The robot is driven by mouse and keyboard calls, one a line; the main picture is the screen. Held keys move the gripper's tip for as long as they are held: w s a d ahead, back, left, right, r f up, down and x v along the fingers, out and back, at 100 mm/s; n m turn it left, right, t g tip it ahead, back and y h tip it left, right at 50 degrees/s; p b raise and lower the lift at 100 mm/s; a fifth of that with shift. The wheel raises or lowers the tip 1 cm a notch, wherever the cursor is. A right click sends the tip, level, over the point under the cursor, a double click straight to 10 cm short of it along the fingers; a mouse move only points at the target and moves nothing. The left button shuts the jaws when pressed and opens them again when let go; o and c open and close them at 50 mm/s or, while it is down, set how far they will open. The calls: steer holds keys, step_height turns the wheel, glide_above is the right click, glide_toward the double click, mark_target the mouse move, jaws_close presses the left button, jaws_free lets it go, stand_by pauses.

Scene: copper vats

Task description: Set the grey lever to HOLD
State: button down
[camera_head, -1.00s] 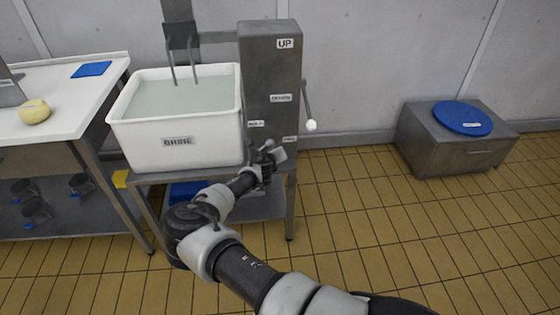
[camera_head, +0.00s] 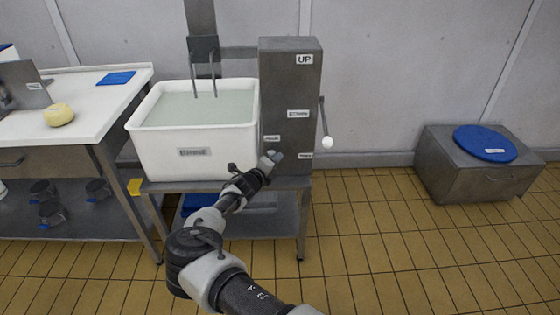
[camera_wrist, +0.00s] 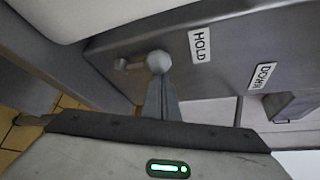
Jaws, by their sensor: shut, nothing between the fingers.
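A grey ball knob on a short stem (camera_wrist: 158,62), the grey lever's end, shows in the wrist view against the metal column. The HOLD label (camera_wrist: 200,45) is close to its right, and the DOWN label (camera_wrist: 262,77) is farther right. My gripper (camera_wrist: 161,82) is shut and empty, its fingertips right at the knob; I cannot tell whether they touch.
A white brine vat (camera_head: 190,150) stands left of the column. A white-knobbed crank (camera_head: 327,141) hangs on the column's right side. A counter with a cheese (camera_head: 59,115) is at left. A metal box with a blue lid (camera_head: 484,144) is at right. Tiled floor between is clear.

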steer(key=shift+a+r, duration=0.1)
steer(key=shift+a, duration=0.5)
stand_by(0.3)
steer(key=shift+d, duration=0.15)
